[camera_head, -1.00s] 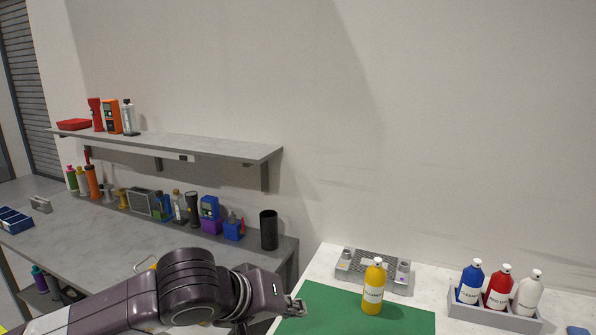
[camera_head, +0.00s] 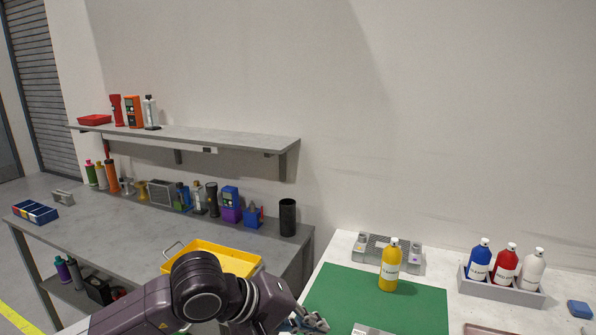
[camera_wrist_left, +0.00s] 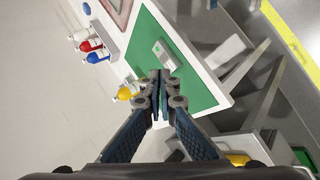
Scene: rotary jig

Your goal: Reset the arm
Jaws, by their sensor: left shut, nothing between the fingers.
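My left arm comes in at the bottom of the head view, with its gripper (camera_head: 312,323) low at the front left edge of the green mat (camera_head: 345,290). In the left wrist view the left gripper (camera_wrist_left: 159,76) is shut, its fingertips together with nothing between them. A yellow bottle (camera_head: 390,268) stands upright on the mat, apart from the gripper; it also shows in the left wrist view (camera_wrist_left: 126,92). A grey jig (camera_head: 372,247) stands behind the bottle. My right gripper is not in view.
A grey caddy (camera_head: 500,290) holds blue, red and white bottles on the white table. A blue block (camera_head: 579,309) lies at right. A grey workbench (camera_head: 130,235) at left bears a yellow tray (camera_head: 225,255), a blue bin (camera_head: 36,212) and several tools under a shelf (camera_head: 190,137).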

